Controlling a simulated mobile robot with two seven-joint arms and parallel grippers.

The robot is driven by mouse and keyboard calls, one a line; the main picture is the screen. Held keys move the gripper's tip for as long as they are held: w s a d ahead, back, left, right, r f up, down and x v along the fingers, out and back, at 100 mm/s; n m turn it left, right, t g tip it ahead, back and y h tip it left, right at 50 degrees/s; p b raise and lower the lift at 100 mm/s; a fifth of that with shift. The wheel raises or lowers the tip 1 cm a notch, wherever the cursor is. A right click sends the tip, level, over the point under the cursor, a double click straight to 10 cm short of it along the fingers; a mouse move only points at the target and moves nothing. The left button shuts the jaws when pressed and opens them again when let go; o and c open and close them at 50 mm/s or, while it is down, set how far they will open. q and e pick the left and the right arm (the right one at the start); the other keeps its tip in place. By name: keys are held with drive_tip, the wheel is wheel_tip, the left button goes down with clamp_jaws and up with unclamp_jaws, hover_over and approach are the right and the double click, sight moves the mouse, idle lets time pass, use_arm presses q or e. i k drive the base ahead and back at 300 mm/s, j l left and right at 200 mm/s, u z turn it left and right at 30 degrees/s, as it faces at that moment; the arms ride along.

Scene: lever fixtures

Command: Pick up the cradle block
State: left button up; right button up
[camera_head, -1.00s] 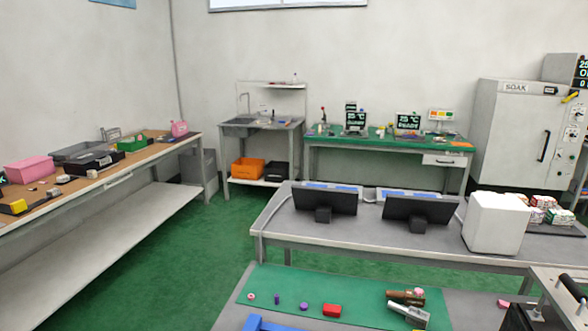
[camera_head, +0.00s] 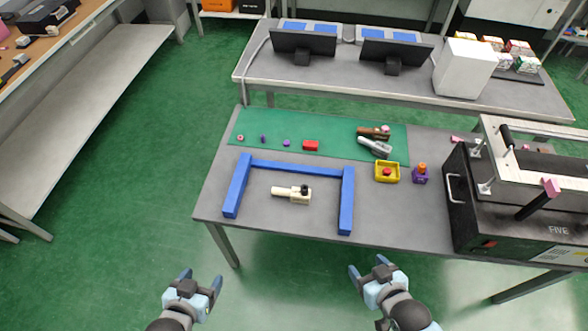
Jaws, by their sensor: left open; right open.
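No label marks the cradle block. Right of the frame are a yellow square holder with a red button (camera_head: 387,172) and a purple block with an orange top (camera_head: 420,174). A small red block (camera_head: 311,146) sits on the green mat (camera_head: 345,140). My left gripper (camera_head: 201,278) and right gripper (camera_head: 368,266) are open and empty, in front of the table's near edge, apart from everything.
Several small purple and pink parts, a brown tool (camera_head: 372,133) and a grey tool (camera_head: 375,147) lie on the mat. A black machine labelled FIVE (camera_head: 515,225) fills the table's right end. A table with two monitors stands behind. Green floor (camera_head: 120,220) is clear at left.

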sight(303, 195)
drive_tip(key=i+j+z, duration=0.35)
drive_tip(key=j, duration=0.55)
drive_tip(key=i+j+z, duration=0.1)
drive_tip(key=j+z, duration=0.3)
drive_tip(key=j, duration=0.5)
drive_tip(key=j+z, duration=0.35)
drive_tip(key=j, duration=0.6)
drive_tip(key=i, duration=0.05)
